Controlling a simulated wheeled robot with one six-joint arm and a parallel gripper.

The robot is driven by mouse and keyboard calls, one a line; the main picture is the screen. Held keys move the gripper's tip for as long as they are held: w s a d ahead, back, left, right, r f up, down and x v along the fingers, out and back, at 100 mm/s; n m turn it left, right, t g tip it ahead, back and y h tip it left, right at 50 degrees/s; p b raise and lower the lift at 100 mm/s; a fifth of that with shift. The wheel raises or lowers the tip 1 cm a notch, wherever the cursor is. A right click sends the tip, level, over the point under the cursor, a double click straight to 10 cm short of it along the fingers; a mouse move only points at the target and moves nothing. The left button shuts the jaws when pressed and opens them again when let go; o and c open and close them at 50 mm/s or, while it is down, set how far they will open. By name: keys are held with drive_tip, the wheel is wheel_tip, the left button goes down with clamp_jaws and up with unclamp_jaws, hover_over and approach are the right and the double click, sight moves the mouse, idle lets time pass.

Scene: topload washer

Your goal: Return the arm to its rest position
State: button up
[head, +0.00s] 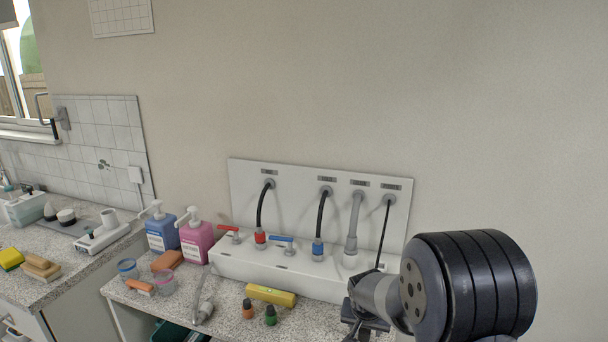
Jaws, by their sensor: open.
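My arm shows at the lower right of the head view as a large black ribbed joint with a grey link. My gripper (364,326) is at the lower end of that link, near the bottom edge of the picture. Only part of its dark jaws shows, and the joint and the picture's edge hide the rest. It is open, and I see nothing held in it. It appears in front of the right end of the white panel box (285,268); I cannot tell the gap.
A speckled counter (180,308) carries a blue bottle (162,234), a pink bottle (196,242), a yellow level (271,295) and two small bottles (248,309). Hoses and red and blue taps stand on the panel.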

drive_tip(key=shift+x, duration=0.8)
drive_tip(key=shift+r, duration=0.9)
drive_tip(key=shift+s+f, duration=0.1)
